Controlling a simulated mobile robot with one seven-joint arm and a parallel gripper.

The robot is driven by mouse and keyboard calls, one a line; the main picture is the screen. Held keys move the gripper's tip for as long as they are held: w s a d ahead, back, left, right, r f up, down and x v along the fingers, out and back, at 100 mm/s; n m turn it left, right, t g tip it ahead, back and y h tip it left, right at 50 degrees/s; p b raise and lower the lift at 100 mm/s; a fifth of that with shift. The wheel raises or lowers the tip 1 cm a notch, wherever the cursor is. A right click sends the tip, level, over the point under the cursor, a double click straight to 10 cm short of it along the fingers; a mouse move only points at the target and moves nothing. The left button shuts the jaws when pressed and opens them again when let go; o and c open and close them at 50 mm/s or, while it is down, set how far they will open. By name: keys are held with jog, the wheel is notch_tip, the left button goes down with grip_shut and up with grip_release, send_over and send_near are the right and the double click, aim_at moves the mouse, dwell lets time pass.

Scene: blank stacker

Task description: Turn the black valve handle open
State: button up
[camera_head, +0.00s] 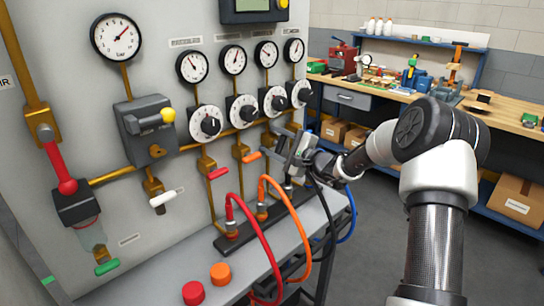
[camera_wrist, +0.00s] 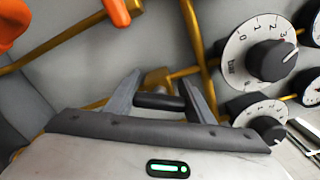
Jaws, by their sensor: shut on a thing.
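The black valve handle (camera_wrist: 160,102) shows in the wrist view as a short dark grip in front of a brass fitting on the panel. My gripper (camera_wrist: 161,98) has one grey finger on each side of it and is shut on it. In the head view my gripper (camera_head: 296,148) reaches the panel's right part from the right, below the dials. There the black handle is hidden behind the gripper or too small to make out.
A red handle (camera_head: 218,173) and an orange handle (camera_head: 251,157) sit left of the gripper. Red and orange hoses (camera_head: 302,228) arch over the grey ledge below. White numbered dials (camera_head: 243,110) lie close above. A workbench (camera_head: 400,95) stands behind at right.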

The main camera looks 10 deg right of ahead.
jog(key=n+b, duration=0.1)
jog(key=b, duration=0.1)
jog(key=f+n+b, duration=0.1)
jog(key=b, duration=0.2)
jog(key=shift+n, duration=0.4)
jog(key=n+b, duration=0.1)
jog(key=b, duration=0.1)
jog(key=n+b, duration=0.2)
jog(key=shift+r, duration=0.4)
jog(key=o, duration=1.1)
jog(key=shift+c, duration=0.2)
jog(key=p+v, duration=0.1)
jog(key=v, duration=1.6)
jog(key=shift+s+d, duration=0.15)
jog(key=shift+r+p, duration=0.1)
jog(key=shift+p, duration=0.2)
